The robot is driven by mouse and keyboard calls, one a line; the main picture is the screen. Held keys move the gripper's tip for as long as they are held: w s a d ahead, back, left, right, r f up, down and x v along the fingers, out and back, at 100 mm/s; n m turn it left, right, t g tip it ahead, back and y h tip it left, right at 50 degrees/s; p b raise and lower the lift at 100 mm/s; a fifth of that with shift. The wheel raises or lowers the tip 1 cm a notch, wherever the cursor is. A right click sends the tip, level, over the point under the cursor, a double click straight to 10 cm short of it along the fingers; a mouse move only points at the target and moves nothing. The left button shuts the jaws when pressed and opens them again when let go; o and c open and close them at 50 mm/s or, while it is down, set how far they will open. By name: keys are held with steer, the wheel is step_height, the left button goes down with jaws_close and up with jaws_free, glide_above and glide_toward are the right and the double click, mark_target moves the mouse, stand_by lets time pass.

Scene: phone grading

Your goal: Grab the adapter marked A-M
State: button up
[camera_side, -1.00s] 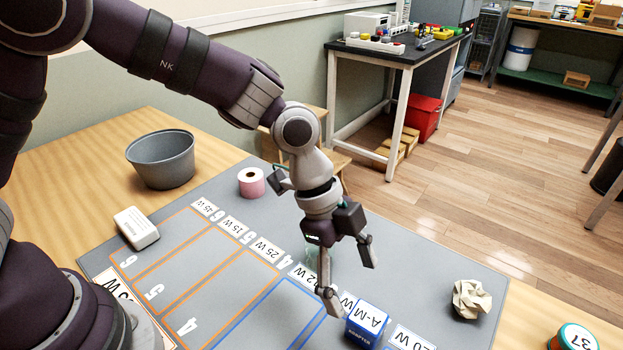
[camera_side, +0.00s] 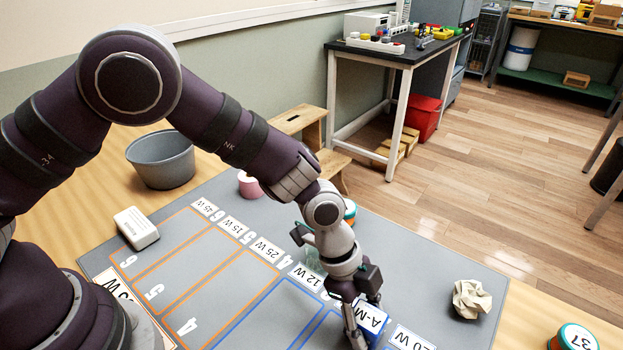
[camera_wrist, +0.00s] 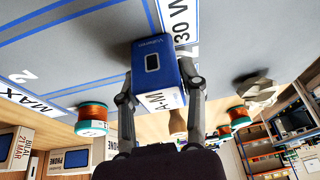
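The adapter marked A-M (camera_side: 373,319) is a blue block with a white label on its top. It stands on the grey mat, at the row of wattage labels. In the wrist view the adapter (camera_wrist: 153,62) shows its blue face with a dark window, and its A-M label is partly seen. My gripper (camera_side: 366,322) is down at the adapter, with one finger on each side. In the wrist view my gripper's fingers (camera_wrist: 158,88) straddle it and look still apart from its sides, though contact is hard to judge. The gripper partly hides the adapter in the side view.
The grey mat (camera_side: 440,265) has numbered lanes. A crumpled paper ball (camera_side: 471,299) lies right of the adapter. A grey bucket (camera_side: 162,160), a white block (camera_side: 136,228) and a pink roll (camera_side: 250,184) lie farther left.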

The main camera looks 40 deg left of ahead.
steer(key=c, duration=0.5)
steer(key=shift+r, duration=0.1)
